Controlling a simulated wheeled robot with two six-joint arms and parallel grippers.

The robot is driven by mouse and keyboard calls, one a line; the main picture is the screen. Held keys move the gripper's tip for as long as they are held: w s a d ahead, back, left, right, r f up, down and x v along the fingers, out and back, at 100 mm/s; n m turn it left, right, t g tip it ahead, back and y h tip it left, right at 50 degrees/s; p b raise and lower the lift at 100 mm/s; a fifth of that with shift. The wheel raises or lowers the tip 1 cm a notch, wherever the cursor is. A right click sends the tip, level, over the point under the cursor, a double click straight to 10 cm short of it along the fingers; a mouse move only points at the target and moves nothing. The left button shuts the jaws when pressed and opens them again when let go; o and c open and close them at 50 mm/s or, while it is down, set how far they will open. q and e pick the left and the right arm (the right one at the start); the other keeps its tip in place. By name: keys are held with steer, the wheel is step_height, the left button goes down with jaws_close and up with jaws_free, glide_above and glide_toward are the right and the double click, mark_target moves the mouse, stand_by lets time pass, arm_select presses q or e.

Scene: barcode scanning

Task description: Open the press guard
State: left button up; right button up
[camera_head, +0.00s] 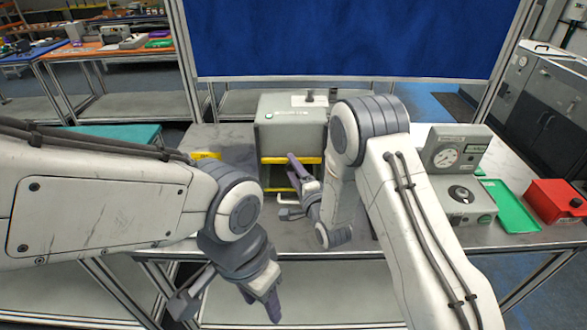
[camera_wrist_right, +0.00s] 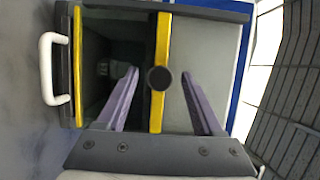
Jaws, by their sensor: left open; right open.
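The grey press (camera_head: 292,122) stands at the middle of the bench, with yellow bars (camera_head: 290,160) on its front. In the right wrist view, the guard's white handle (camera_wrist_right: 48,68) lies at the left beside a yellow edge (camera_wrist_right: 78,65). A dark space shows between the two yellow bars; I cannot tell whether a clear panel covers it. My right gripper (camera_head: 296,182) is open and empty in front of the press. In its wrist view, one finger (camera_wrist_right: 122,95) overlaps the dark space and the other the grey housing, apart from the handle. My left gripper (camera_head: 229,302) is open and empty, low in front of the bench.
A dark round knob (camera_wrist_right: 160,78) shows between the right fingers. Right of my right arm are a grey device with a dial (camera_head: 450,158), a green tray (camera_head: 508,205) and a red box (camera_head: 555,202). A blue panel (camera_head: 350,38) stands behind the press.

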steer(key=shift+c, duration=0.3)
jaws_close()
stand_by(1.1)
